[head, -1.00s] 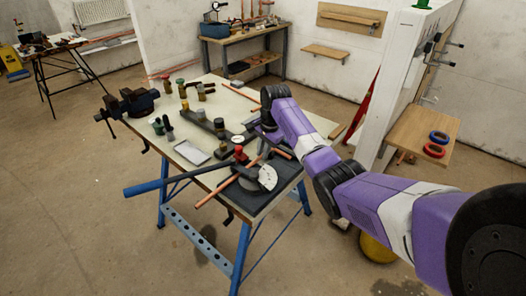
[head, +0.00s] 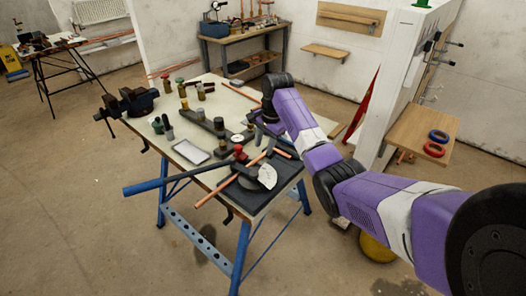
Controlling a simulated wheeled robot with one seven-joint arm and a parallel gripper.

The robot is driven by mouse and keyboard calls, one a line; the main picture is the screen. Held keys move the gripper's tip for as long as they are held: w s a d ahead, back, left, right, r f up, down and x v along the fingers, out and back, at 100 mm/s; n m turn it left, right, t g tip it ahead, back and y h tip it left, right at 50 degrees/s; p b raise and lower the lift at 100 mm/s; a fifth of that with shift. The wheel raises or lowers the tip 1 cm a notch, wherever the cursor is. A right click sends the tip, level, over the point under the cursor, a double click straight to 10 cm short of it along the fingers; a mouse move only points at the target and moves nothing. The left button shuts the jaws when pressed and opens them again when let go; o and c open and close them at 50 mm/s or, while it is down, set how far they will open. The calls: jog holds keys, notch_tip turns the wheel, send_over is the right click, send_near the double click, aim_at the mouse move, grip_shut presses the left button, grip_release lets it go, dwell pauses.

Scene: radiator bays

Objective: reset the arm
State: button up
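My purple and white arm (head: 300,120) reaches from the lower right over the workbench (head: 232,104). Its black wrist bends downward above the right part of the bench. My gripper (head: 259,137) is small and dark, just behind the pipe bender (head: 258,177). Its fingers blend with the dark tools there, so I cannot tell whether they are open or hold anything. A copper pipe (head: 216,193) lies slantwise across the bender, and its upper end comes close to my gripper.
A vise (head: 138,102) is on the bench's left edge. Fittings and bottles, a pale tray (head: 191,152) and the bender's blue handle (head: 150,187) are nearby. A white partition (head: 400,75) and a wooden shelf (head: 425,130) with red and blue rings stand right.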

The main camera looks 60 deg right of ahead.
jog(key=shift+s+a+r, duration=0.1)
jog(key=shift+s+r, duration=0.1)
jog(key=shift+r, duration=0.85)
jog(key=shift+s+a+r, duration=0.1)
jog(key=shift+s+r, duration=0.1)
jog(key=shift+r, duration=0.85)
jog(key=shift+d, duration=0.1)
